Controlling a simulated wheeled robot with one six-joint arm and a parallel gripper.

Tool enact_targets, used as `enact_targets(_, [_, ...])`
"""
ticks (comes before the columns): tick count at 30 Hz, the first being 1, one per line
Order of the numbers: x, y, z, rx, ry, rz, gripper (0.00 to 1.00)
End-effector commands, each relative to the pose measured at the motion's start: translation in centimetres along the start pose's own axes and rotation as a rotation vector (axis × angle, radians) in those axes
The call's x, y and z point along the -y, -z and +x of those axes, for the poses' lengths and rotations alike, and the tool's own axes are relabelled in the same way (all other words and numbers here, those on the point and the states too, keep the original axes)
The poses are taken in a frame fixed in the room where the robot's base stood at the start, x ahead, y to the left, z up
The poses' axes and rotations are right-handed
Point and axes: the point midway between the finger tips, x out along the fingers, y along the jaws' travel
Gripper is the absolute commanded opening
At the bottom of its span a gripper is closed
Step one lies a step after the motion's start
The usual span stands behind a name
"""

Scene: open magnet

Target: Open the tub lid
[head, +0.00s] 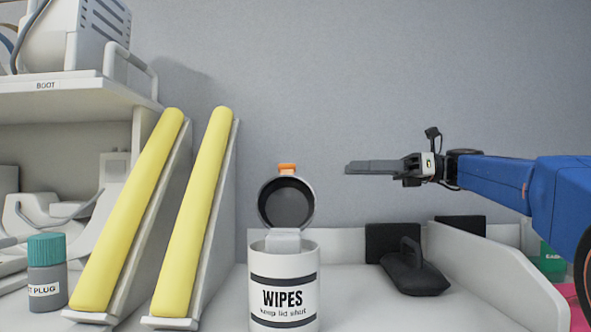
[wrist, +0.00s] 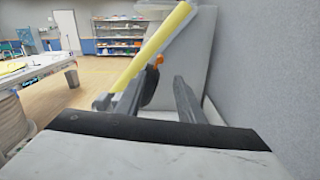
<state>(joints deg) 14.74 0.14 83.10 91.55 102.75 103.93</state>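The white wipes tub (head: 284,288) stands on the bench, labelled "WIPES keep lid shut". Its round lid (head: 286,203) stands up open at the back of the rim, dark inside, with an orange tab (head: 287,169) at the top. White wipes stick out of the opening. My gripper (head: 348,168) is right of the lid, about level with the tab, pointing left and apart from it. In the wrist view my gripper (wrist: 160,90) has its two fingers apart with a gap between; the lid (wrist: 150,88) and tab (wrist: 158,61) show beyond, partly behind the left finger.
Two yellow padded boards (head: 126,212) (head: 193,212) lean left of the tub. A grey bottle with a teal cap (head: 46,275) stands far left. A black handled block (head: 413,272) lies right of the tub. A grey wall is behind; a shelf (head: 70,95) is upper left.

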Motion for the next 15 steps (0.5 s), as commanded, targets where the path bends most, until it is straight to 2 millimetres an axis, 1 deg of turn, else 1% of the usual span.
enact_targets(3, [-0.1, 0.0, 1.9, 0.0, -0.003, 0.0, 0.35])
enact_targets(15, [-0.1, 0.0, 8.3, -0.001, -0.003, 0.0, 0.35])
